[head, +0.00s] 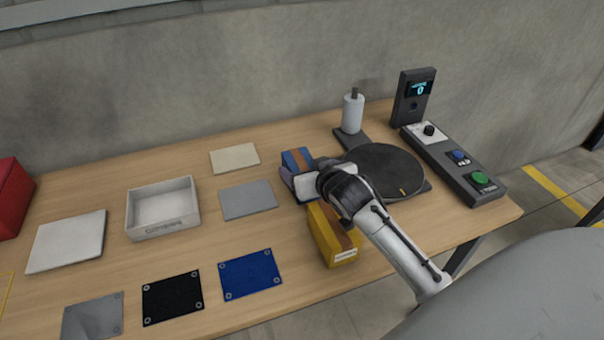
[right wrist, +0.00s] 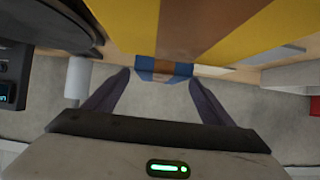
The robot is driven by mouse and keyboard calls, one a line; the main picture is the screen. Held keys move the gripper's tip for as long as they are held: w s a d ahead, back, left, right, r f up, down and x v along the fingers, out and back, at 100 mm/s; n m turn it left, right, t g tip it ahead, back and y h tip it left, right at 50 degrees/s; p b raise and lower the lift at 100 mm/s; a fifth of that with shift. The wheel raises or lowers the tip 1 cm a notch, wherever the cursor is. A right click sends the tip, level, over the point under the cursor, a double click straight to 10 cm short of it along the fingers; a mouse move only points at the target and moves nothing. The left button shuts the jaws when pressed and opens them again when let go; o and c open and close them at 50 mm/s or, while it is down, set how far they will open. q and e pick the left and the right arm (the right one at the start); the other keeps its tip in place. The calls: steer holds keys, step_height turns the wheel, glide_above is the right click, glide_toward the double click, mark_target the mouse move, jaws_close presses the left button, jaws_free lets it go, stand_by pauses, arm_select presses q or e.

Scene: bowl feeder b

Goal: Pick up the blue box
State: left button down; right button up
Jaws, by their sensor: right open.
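The blue box (head: 290,160) with a brown band stands on the table, left of the round black turntable. My right gripper (head: 293,184) is at its near side, and the gripper and arm hide the box's lower part. In the right wrist view the blue box (right wrist: 146,70) shows between and just beyond the two spread fingertips of my right gripper (right wrist: 160,80). The jaws are open and hold nothing. I cannot tell whether a finger touches the box. My left gripper is not in view.
A yellow box (head: 322,232) with a brown band stands close beside my right arm. The turntable (head: 385,165) and a control panel (head: 455,165) are at the right. A white tray (head: 163,230) and flat mats, including a blue mat (head: 250,274), lie left.

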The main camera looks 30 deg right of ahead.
steer(key=shift+x, duration=0.75)
steer(key=shift+c, duration=0.6)
steer(key=c, duration=1.5)
steer(key=shift+r, duration=0.2)
